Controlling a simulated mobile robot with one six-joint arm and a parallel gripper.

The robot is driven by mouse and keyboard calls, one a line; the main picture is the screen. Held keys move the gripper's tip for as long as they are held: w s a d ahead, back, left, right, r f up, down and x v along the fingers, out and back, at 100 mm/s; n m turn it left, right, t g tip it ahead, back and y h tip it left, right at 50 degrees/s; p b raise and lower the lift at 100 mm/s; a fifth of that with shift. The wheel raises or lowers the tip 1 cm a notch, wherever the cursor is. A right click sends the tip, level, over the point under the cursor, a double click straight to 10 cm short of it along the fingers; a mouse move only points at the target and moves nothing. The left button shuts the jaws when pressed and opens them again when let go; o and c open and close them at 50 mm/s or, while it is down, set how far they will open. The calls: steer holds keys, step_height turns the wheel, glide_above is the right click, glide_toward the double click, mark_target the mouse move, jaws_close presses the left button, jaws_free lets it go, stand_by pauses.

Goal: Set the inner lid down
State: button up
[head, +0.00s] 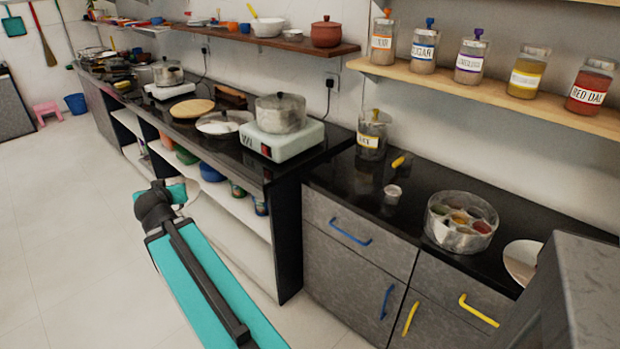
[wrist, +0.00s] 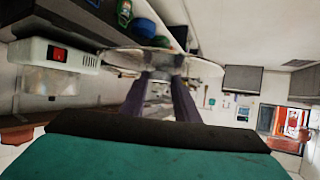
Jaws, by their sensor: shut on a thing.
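My gripper shows in the wrist view (wrist: 162,78), its two dark fingers shut on a thin, pale, round lid (wrist: 205,66), which I take to be the inner lid. The lid is seen nearly edge-on, and the fingers hide part of its middle. In the head view my teal arm reaches out over the floor in front of the open shelves, below the counter top. The gripper (head: 180,192) is small there and its fingers are hard to make out. A round steel spice box (head: 460,238) stands open on the right counter, with several coloured spices inside.
A steel pot (head: 281,113) sits on a white stove (head: 283,140). A flat lid (head: 224,122) and a round wooden board (head: 191,108) lie left of it. A jar (head: 371,138) and a small cup (head: 393,192) stand on the right counter. Black counter shows bare around the spice box.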

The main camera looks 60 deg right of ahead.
steer(key=s+d+f+m+g+h, duration=0.2)
steer(key=s+d+m+g+h, duration=0.15)
steer(key=s+d, duration=0.7)
steer(key=s+d+m+g, duration=0.3)
steer(key=s+d, duration=0.3)
steer(key=s, duration=0.4)
steer(key=s+d+f+m+g, duration=0.1)
steer(key=s+d+m+g, duration=0.2)
steer(key=s+d, duration=0.4)
steer(key=s+d+m+g+p, duration=0.1)
steer(key=s+d+m+g, duration=0.3)
steer(key=s, duration=1)
steer(key=shift+d+f, duration=0.4)
steer(key=shift+d, duration=0.85)
steer(key=shift+d+g, duration=0.1)
steer(key=shift+g, duration=0.15)
steer(key=p, duration=0.4)
glide_above(347, 180)
steer(key=shift+f, duration=0.75)
steer(key=shift+f, duration=0.2)
steer(key=shift+f+p, duration=0.45)
steer(key=shift+f, duration=1.15)
